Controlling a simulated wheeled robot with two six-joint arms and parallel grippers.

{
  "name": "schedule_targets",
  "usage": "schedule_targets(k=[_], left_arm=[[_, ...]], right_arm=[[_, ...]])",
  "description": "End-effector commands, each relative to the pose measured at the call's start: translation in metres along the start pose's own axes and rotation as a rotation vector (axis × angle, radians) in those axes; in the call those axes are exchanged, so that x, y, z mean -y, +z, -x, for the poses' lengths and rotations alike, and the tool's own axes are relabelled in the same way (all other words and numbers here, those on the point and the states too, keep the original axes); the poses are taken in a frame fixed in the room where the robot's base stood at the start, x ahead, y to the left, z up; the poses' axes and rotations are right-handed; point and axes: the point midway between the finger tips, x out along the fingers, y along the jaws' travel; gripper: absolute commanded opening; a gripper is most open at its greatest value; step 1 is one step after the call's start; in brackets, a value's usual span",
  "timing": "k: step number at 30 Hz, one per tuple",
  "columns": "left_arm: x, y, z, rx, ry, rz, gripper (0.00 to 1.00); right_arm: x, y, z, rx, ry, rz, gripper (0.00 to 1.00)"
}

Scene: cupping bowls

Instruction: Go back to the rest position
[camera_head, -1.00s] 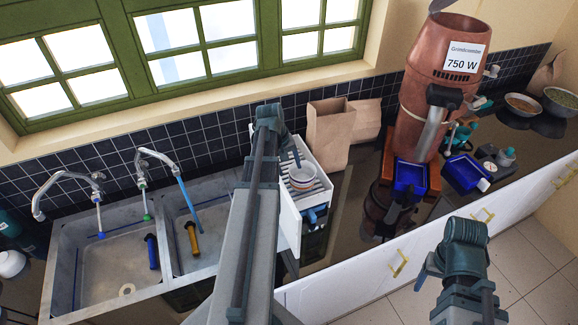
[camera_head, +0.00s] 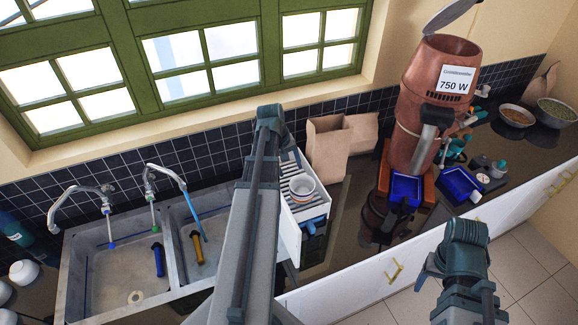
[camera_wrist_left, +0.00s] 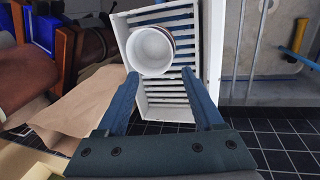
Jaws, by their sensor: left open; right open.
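My left arm reaches up the middle of the head view, and its left gripper (camera_head: 286,145) is small and partly hidden there. In the left wrist view the left gripper (camera_wrist_left: 160,74) is open, with nothing between its fingers. Beyond the fingertips a white bowl (camera_wrist_left: 150,50) sits in a white slatted rack (camera_wrist_left: 165,114); the bowl (camera_head: 302,187) also shows in the head view, right of my left arm. My right gripper (camera_head: 428,271) is at the lower right, in front of the counter over the floor, open and seemingly empty.
The double sink (camera_head: 128,275) is left of my left arm. Tiled floor (camera_head: 525,260) is open at the lower right.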

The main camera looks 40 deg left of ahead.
Motion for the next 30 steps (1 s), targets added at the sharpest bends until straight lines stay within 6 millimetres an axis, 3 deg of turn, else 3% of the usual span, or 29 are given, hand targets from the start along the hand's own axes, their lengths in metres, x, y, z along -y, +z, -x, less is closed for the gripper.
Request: schedule_targets(k=[17, 20, 23, 30], left_arm=[[-0.005, 0.006, -0.005, 0.004, -0.004, -0.019, 0.69], [-0.021, 0.028, -0.022, 0.018, -0.021, -0.094, 0.69], [-0.047, 0.068, -0.048, 0.043, -0.055, -0.228, 0.69], [-0.096, 0.183, -0.106, 0.097, -0.148, -0.607, 0.69]], right_arm=[[0.0, 0.0, -0.004, 0.0, 0.0, 0.0, 0.67], [0.001, -0.001, -0.015, 0.0, 0.0, 0.001, 0.67], [0.003, -0.002, -0.033, 0.0, 0.001, 0.002, 0.67], [0.007, -0.005, -0.075, -0.001, 0.001, 0.005, 0.67]])
